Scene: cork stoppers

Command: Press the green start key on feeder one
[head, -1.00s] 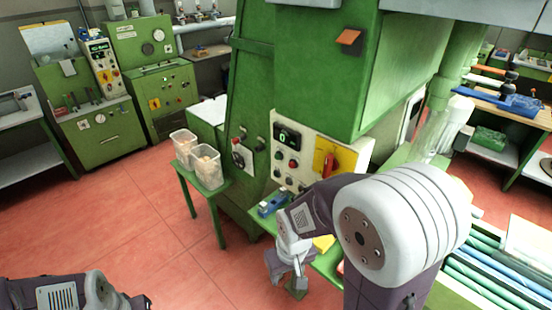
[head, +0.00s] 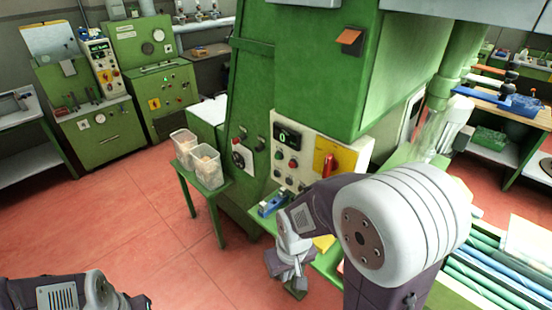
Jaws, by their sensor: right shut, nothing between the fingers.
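The green machine in the middle carries a cream control panel (head: 309,152) with a small lit display (head: 287,136) and several small round buttons below it. A dark greenish button (head: 279,154) and a red button (head: 293,163) show there; their colours are hard to tell at this size. I cannot read which machine is feeder one. My right gripper (head: 294,284) is shut and empty. It points down, below the panel and apart from it, by the front edge of the green bench. Of my left arm only links show at the bottom left; its gripper is out of the frame.
A red rotary handle on a yellow plate (head: 326,161) sits right of the buttons. A blue device (head: 272,203) lies on the green bench just above my right gripper. Two clear bins (head: 207,167) stand on a green stand to the left. Red floor at left is open.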

